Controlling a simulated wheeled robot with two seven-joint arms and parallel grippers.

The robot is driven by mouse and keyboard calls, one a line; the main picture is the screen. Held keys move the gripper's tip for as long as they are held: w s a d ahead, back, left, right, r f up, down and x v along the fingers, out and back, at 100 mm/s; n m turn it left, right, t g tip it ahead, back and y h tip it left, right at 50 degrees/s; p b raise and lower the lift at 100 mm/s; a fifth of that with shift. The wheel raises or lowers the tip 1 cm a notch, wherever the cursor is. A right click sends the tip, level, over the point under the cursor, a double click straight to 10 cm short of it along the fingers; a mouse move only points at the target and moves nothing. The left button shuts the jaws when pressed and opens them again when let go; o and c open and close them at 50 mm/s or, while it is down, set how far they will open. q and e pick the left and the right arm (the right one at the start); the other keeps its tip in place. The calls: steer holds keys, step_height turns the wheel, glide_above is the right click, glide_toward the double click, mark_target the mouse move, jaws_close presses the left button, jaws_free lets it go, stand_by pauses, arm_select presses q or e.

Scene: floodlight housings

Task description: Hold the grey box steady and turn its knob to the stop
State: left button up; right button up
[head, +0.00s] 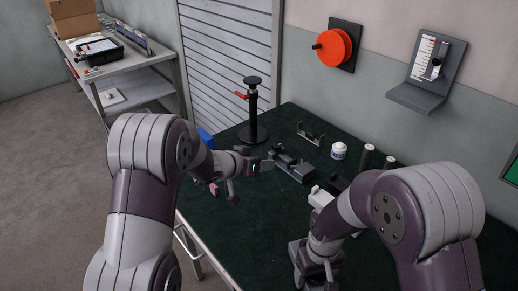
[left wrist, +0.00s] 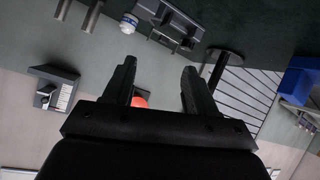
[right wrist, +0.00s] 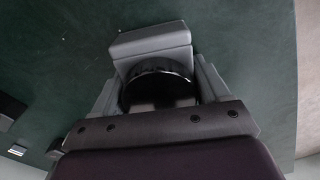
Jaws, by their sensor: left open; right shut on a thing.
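The grey box (right wrist: 150,42) shows in the right wrist view, on the dark green table top. Its round black knob (right wrist: 158,82) sits between the fingers of my right gripper (right wrist: 158,88), which is shut on it. In the head view my right gripper (head: 316,268) is low at the front of the table, and my arm hides most of the box there. My left gripper (head: 262,166) is open and empty above the table, apart from the box. Its spread fingers (left wrist: 157,85) show in the left wrist view.
On the table are a long grey fixture (head: 291,166), a small bracket (head: 311,134), a white jar (head: 339,150), dark cylinders (head: 368,155) and a black stand (head: 253,115). An orange wheel (head: 333,46) and a grey scale bracket (head: 428,72) are on the wall.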

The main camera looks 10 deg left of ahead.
arm_select(q)
steer(key=shift+w+a+r+n+t+y, duration=0.1)
steer(key=shift+w+r+n+y, duration=0.35)
steer(key=shift+n, duration=0.5)
steer(key=shift+w+a+r+n+t+y, duration=0.1)
steer(key=shift+w+r+n+y, duration=0.4)
steer(key=shift+n, duration=0.5)
steer(key=shift+w+a+r+n+t+y, duration=0.1)
steer(key=shift+w+r+n+y, duration=0.2)
steer(key=shift+w+n, duration=0.5)
steer(key=shift+s, duration=0.25)
